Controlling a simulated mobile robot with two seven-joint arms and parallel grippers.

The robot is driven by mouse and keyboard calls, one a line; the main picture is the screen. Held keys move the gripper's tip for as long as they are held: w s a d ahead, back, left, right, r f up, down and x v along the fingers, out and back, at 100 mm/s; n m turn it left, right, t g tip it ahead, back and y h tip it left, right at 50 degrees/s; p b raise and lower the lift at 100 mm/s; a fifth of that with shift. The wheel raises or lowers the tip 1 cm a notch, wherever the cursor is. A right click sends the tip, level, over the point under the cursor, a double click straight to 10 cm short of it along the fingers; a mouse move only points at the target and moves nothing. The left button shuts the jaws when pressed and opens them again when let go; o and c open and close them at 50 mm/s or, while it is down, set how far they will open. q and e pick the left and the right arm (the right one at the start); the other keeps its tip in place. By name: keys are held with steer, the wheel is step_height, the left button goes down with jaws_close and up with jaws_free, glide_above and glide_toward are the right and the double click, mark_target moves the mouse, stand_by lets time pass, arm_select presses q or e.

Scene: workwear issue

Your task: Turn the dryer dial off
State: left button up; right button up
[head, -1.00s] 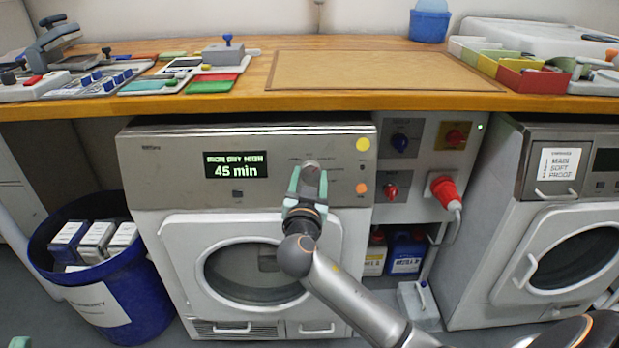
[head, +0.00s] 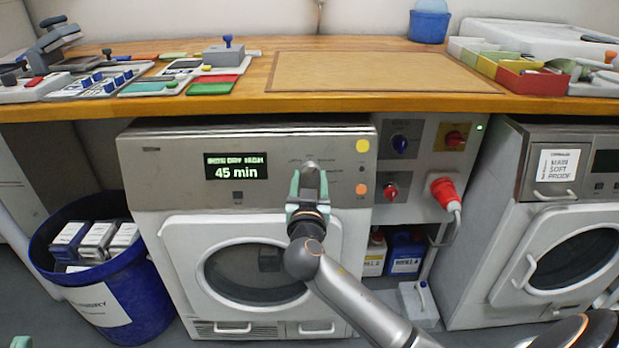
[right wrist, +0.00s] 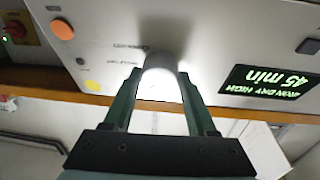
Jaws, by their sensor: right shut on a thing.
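The dryer (head: 150,180) stands under the wooden counter, and its lit display (head: 236,166) reads "45 min" with a dry setting above it. The round silver dial (head: 309,168) is on the panel to the right of the display. My right gripper (head: 309,180) is at the dial, its green fingers on either side and shut on it. In the right wrist view the dial (right wrist: 160,62) shows between the two fingertips (right wrist: 158,76), partly in glare. The dial's pointer and markings are too small to read. A small green bit of my left gripper (head: 20,342) shows at the bottom left; its jaws are out of frame.
A wall box (head: 425,160) with knobs and a red plug (head: 444,192) is right of the dryer. A washer (head: 560,220) stands further right. A blue bin (head: 130,290) of boxes stands left. The counter edge (head: 300,103) overhangs above the panel.

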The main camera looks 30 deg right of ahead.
steer(key=n, duration=0.1)
steer(key=n+y+p, duration=0.1)
steer(key=n, duration=0.1)
steer(key=shift+d+r+t, duration=0.1)
steer(key=shift+r+t, duration=0.1)
steer(key=shift+t, duration=0.1)
steer(key=n+p, duration=0.1)
steer(key=n, duration=0.1)
steer(key=n+y+p, duration=0.1)
steer(key=n+p, duration=0.1)
steer(key=shift+d+n+t+y, duration=0.1)
steer(key=shift+n+t+y, duration=0.2)
arm_select(q)
step_height(320, 180, up, 4)
arm_select(e)
steer(key=shift+n, duration=0.3)
arm_select(q)
steer(key=w+f+n+y, duration=0.1)
steer(key=f+y, duration=0.1)
steer(key=w+a+f+n+y+p, duration=0.1)
steer(key=w+f+y, duration=0.1)
steer(key=shift+w+n+y, duration=0.2)
steer(key=shift+n+y, duration=0.1)
steer(key=shift+n, duration=0.1)
arm_select(e)
steer(key=shift+n, duration=0.5)
steer(key=o, duration=1.4)
steer(key=shift+f, duration=0.15)
steer(key=shift+c, duration=0.2)
